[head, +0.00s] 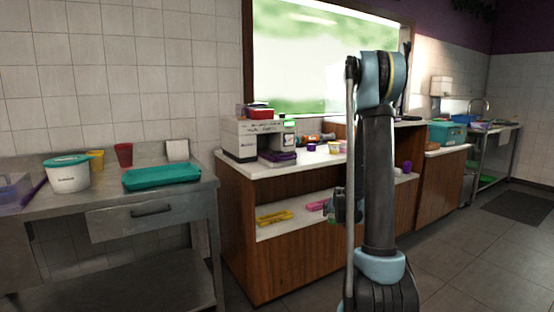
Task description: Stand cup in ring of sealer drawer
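A white boxy machine that looks like the sealer (240,140) stands on the wooden counter. A dark purple-topped part, perhaps its drawer (277,158), sits low at its front; no ring can be made out. Several cup-like things show: a yellow-and-white one (334,148) and a purple one (407,166) on the counter, and a red one (123,154) on the steel table. Which is the task's cup I cannot tell. My gripper (341,208) is partly hidden behind my arm, in front of the counter's open shelf; its fingers are too small and dark to read.
The steel table (105,212) at left holds a white tub with a teal lid (68,174) and a teal tray (162,175). Yellow (274,217) and pink (317,206) items lie on the counter's shelf. My arm blocks part of the counter. The floor (470,245) at right is clear.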

